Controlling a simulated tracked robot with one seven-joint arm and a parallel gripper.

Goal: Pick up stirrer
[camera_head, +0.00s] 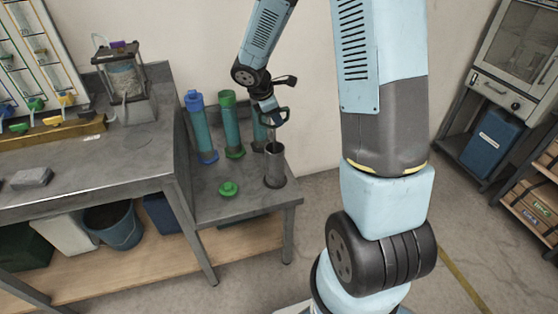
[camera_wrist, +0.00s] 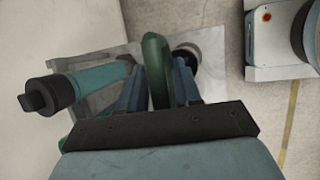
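The stirrer has a green loop handle (camera_wrist: 155,62), seen edge-on in the wrist view. My gripper (camera_head: 270,117) is at this handle, above a grey cylindrical vessel (camera_head: 275,170) at the front right of the low side table. In the wrist view my gripper's two blue fingers (camera_wrist: 159,88) lie close against both sides of the handle, with no clear gap. A thin dark rod runs from below the gripper down toward the vessel. Its lower end is hidden. The vessel's dark round mouth (camera_wrist: 190,52) shows beyond the right finger.
A blue-capped tube (camera_head: 201,128) and a green-capped tube (camera_head: 231,125) stand behind on the side table (camera_head: 222,207). A third tube (camera_head: 260,130) stands close behind my gripper. A loose green cap (camera_head: 229,189) lies left of the vessel. A higher workbench (camera_head: 90,170) is at left.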

